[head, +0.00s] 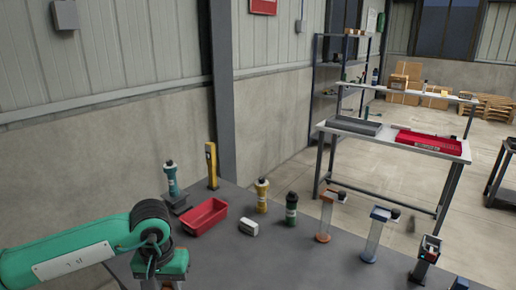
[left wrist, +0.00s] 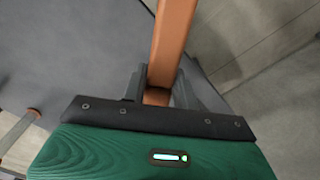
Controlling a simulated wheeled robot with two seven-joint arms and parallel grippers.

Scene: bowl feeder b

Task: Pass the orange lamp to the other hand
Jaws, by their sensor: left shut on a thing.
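My left gripper (left wrist: 158,92) is shut on an orange bar-shaped thing, which I take to be the orange lamp (left wrist: 172,40). Its shaft runs up out of the left wrist view between the two grey fingers, so its far end is hidden. In the head view my green left arm enters from the left, and its gripper and the held lamp do not show there. My right gripper is in neither view.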

